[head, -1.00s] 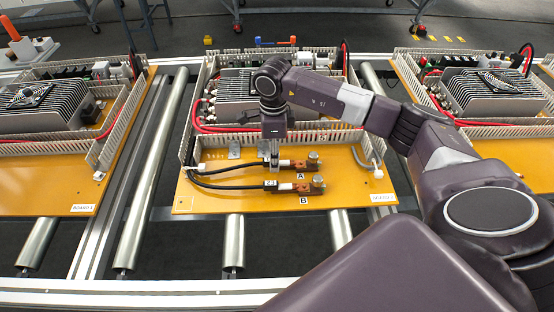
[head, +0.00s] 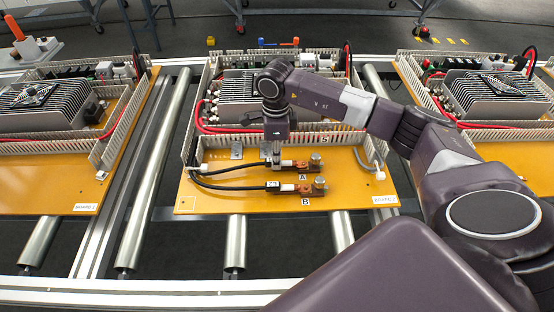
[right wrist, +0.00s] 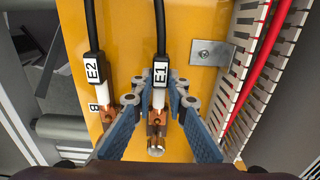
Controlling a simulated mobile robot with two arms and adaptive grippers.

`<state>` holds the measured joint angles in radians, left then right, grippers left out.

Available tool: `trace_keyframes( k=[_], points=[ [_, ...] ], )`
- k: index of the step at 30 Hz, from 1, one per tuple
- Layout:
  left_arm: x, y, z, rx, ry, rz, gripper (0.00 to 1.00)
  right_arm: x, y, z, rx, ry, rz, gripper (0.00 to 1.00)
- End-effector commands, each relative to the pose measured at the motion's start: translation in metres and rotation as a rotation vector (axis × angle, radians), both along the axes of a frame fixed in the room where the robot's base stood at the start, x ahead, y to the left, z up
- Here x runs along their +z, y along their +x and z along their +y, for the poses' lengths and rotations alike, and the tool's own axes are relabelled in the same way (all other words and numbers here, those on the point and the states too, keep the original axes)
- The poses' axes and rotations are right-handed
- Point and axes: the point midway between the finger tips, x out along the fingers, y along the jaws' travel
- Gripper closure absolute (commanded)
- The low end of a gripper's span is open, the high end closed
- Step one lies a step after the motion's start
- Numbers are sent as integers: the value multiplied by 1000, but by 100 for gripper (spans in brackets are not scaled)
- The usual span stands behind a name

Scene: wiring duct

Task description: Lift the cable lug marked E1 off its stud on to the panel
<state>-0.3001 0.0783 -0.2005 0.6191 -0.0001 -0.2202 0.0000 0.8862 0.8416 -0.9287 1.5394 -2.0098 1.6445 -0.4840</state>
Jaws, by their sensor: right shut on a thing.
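The cable lug marked E1 (right wrist: 157,122) is copper with a white sleeve and a black cable. In the head view it is the upper lug (head: 301,167), beside label A. My right gripper (head: 276,163) points down over it. In the right wrist view my right gripper (right wrist: 160,101) has its two blue fingers on either side of the lug's sleeve, shut on it. The silvery stud (right wrist: 156,151) shows at the lug's far end; the lug appears to be at the stud, lying along the yellow panel (head: 240,203). My left gripper is not in view.
The cable lug marked E2 (head: 304,188) lies parallel and close by, at label B. A grey bracket (right wrist: 212,53) and slotted wiring duct (right wrist: 245,80) with red wires stand on the other side. The panel's front left is bare.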

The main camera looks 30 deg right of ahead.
Motion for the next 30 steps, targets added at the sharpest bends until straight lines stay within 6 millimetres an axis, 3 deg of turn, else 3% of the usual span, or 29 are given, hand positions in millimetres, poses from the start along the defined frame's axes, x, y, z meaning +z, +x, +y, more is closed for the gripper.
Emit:
trace_keyframes(
  k=[8, 24, 30],
  points=[
    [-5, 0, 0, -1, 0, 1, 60, 34, 2, 0, -1, 1, -6, 100],
    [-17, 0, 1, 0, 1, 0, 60, 170, 1, 1, 1, 1, -6, 100],
    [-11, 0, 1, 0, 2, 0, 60, 193, 1, 0, -1, -1, -3, 100]
  ],
)
